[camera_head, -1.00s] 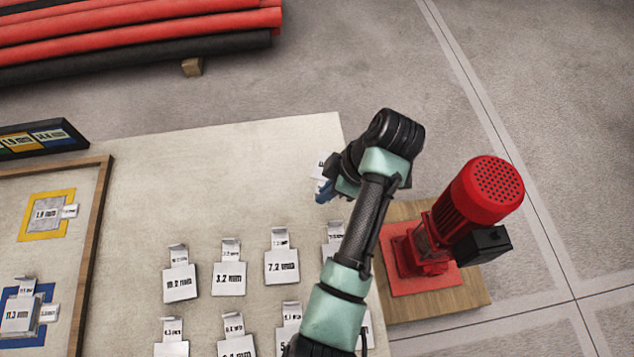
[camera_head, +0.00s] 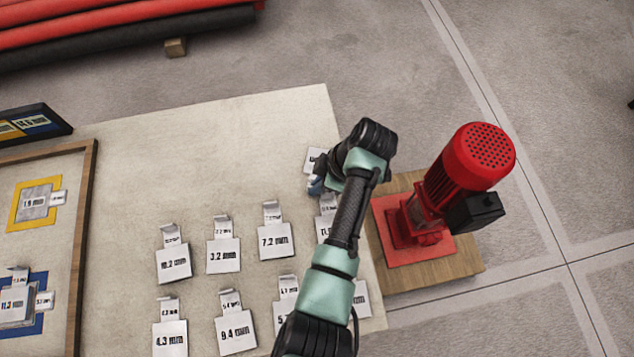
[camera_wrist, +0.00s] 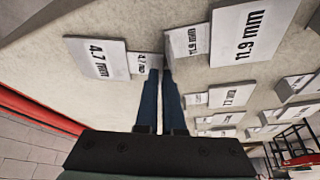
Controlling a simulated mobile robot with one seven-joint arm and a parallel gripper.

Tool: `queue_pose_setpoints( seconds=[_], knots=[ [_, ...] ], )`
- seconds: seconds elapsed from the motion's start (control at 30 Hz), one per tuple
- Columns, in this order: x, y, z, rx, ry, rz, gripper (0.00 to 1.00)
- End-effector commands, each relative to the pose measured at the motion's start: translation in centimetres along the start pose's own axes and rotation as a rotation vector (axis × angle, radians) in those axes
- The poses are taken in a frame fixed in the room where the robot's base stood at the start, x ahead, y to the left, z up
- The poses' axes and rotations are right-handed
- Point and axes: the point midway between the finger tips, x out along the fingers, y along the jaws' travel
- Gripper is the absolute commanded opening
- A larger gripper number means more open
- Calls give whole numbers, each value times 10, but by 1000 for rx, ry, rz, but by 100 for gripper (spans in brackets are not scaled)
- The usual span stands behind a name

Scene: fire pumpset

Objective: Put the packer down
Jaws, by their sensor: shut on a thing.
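My gripper (camera_wrist: 160,72) has two blue fingers close together, shut on the small tab of the packer marked 4.7 mm (camera_wrist: 96,58). In the head view the same white packer (camera_head: 314,158) shows beyond my gripper (camera_head: 316,185), over the far right part of the pale table (camera_head: 215,135). It looks roughly flat and low, but I cannot tell whether it touches the table. The packer marked 11.9 mm (camera_wrist: 246,33) lies close by; its tab is just right of my fingertips in the wrist view.
A wood-framed board (camera_head: 83,235) is at left. A red pump (camera_head: 462,180) stands beyond the right edge. The table's upper middle is clear.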

Motion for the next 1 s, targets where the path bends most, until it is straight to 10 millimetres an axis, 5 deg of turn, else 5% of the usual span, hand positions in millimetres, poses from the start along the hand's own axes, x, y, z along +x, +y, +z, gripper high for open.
queue_pose_setpoints(
  seconds=[0.2,0.57,1.0],
  knots=[
    [1,0,1,1,0,0,35],
    [-4,0,0,1,0,1,35],
    [-89,1,0,1,0,5,35]
  ],
)
